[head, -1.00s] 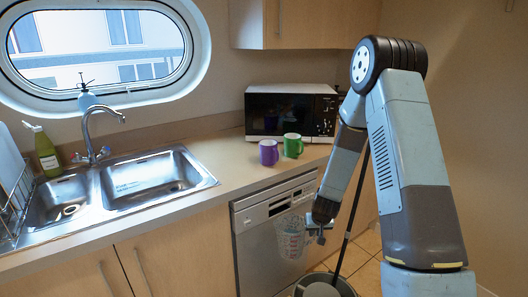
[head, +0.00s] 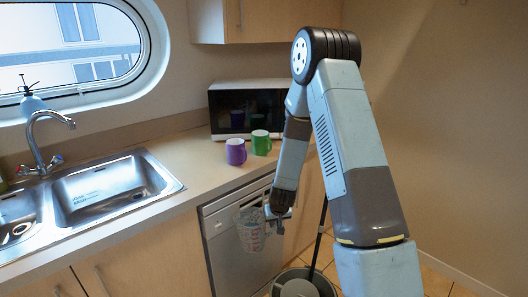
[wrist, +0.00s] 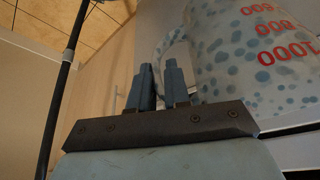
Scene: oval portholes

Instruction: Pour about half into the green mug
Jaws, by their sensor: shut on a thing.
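The green mug (head: 261,142) stands upright on the counter in front of the microwave, just right of a purple mug (head: 236,151). My gripper (head: 274,222) is shut on the handle of a clear measuring jug (head: 250,236), held in front of the dishwasher, below counter height. In the wrist view the jug (wrist: 250,60) fills the upper right, with red numbers and bluish spots. My fingers (wrist: 161,85) are at its curved handle. The jug's contents and level cannot be made out. The insides of the mugs are hidden.
The microwave (head: 238,108) stands behind the mugs. A sink (head: 105,190) with a tap (head: 38,145) is to the left. The dishwasher front (head: 225,247) is behind the jug. The counter left of the purple mug is clear.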

